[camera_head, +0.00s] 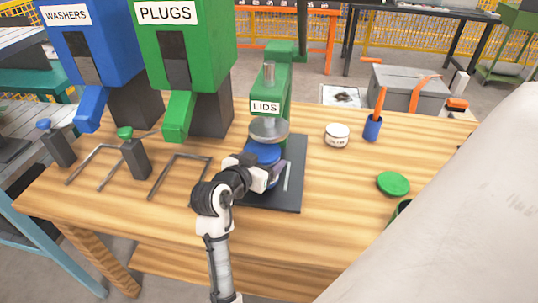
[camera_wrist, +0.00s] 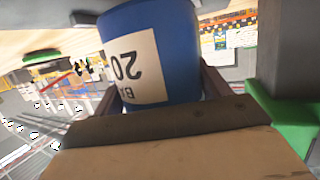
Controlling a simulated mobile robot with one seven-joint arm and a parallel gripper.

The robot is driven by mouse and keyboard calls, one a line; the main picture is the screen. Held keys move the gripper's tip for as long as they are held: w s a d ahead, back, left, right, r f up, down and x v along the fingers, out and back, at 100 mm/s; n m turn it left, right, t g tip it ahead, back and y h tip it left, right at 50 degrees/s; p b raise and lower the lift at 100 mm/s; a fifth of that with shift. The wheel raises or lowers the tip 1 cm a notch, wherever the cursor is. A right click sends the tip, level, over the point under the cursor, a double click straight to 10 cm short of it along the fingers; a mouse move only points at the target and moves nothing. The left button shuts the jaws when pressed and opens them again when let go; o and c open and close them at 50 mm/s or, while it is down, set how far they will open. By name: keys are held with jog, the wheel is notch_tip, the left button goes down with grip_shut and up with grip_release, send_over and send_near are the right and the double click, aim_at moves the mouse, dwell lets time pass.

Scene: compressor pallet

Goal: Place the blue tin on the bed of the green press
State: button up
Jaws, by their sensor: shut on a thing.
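The green press (camera_head: 285,85) with the LIDS label stands on the wooden table, with a dark flat bed (camera_head: 290,190) in front and a round metal ram plate (camera_head: 269,129) above it. My gripper (camera_head: 272,172) is shut on the blue tin (camera_head: 262,152), which is over the bed and under the ram plate. In the wrist view the blue tin (camera_wrist: 170,45) fills the space between the fingers, its label upside down in the picture. The green press column (camera_wrist: 280,120) shows at right. Whether the tin's base touches the bed is hidden by my gripper.
The green PLUGS dispenser (camera_head: 180,60) and blue WASHERS dispenser (camera_head: 90,50) stand at left, with wire frames (camera_head: 180,157) before them. A white jar (camera_head: 337,135), a blue cup (camera_head: 373,128) with an orange tool and a green lid (camera_head: 393,183) stand at right.

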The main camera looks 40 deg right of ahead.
jog(key=d, duration=0.1)
jog(key=w+d, duration=0.1)
jog(key=d, duration=0.1)
jog(key=shift+r+p, duration=0.1)
jog(key=shift+p, duration=0.25)
jog(key=shift+w+d+f, duration=0.1)
jog(key=shift+d+f, duration=0.05)
jog(key=shift+f, duration=0.65)
jog(key=shift+f, duration=0.2)
jog(key=o, duration=1.3)
jog(key=shift+c, duration=0.2)
